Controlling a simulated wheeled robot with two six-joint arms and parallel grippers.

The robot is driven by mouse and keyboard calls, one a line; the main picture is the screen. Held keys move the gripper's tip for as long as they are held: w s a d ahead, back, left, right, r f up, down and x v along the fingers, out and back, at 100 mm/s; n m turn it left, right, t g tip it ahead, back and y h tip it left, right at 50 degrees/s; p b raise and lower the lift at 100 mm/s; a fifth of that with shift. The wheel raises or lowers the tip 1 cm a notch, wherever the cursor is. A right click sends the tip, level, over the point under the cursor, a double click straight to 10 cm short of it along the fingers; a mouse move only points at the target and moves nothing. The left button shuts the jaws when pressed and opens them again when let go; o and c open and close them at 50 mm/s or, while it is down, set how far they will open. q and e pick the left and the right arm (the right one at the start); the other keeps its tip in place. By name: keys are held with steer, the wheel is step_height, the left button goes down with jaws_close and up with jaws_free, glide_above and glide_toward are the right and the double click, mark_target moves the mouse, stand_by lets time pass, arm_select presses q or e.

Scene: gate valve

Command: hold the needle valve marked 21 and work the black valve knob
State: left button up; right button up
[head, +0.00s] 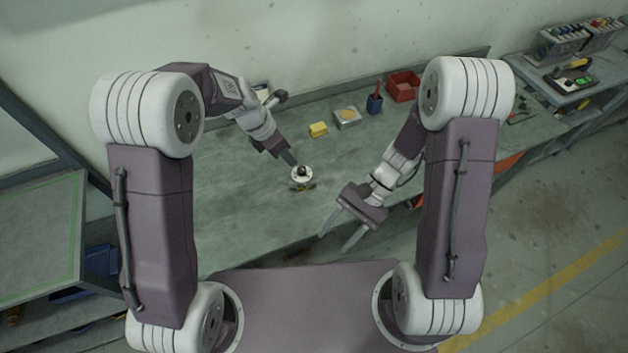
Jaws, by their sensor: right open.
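The needle valve (301,183) is a small pale round body on the green-grey workbench, near its middle. A dark spot on its top looks like the black valve knob (302,170). The number 21 is too small to read. My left gripper (291,159) reaches in from the upper left, with its fingertips at or just beside the valve's far left side. Whether it grips the valve I cannot tell. My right gripper (335,242) is open and empty over the bench's front edge, nearer to me and to the right of the valve.
At the back of the workbench (240,215) stand a yellow block (318,130), a small tray (347,117), a blue pen cup (374,103) and a red bin (403,86). A side bench (545,125) at right holds several items. The bench around the valve is clear.

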steer(key=w+a+f+m+t+y, duration=0.1)
steer(key=w+f+m+t+y, duration=0.1)
steer(key=w+m+t+y, duration=0.1)
steer(key=w+a+f+m+t+y, duration=0.1)
steer(key=w+f+m+t+y, duration=0.2)
steer(key=w+m+t, duration=0.3)
steer(key=w+a+f+m+t+y, duration=0.1)
steer(key=w+f+m+t+y, duration=0.1)
steer(key=w+m, duration=0.4)
steer(key=shift+w+a+f+m+t+y, duration=0.15)
steer(key=shift+m+t+y, duration=0.25)
steer(key=shift+t, duration=0.2)
steer(key=shift+w+a+m+t+y, duration=0.15)
steer(key=shift+m+t+y, duration=0.2)
steer(key=shift+t, duration=0.25)
steer(key=m+t+h, duration=0.1)
steer(key=t+h, duration=0.1)
glide_toward(294, 173)
steer(key=shift+w+a+f, duration=0.25)
steer(key=shift+w+f, duration=0.6)
steer(key=shift+f, duration=0.2)
steer(key=shift+w+a+f, duration=0.15)
steer(key=shift+w+a, duration=0.05)
steer(key=shift+a, duration=0.1)
steer(key=x, duration=0.9)
steer(key=shift+d, duration=0.1)
jaws_close()
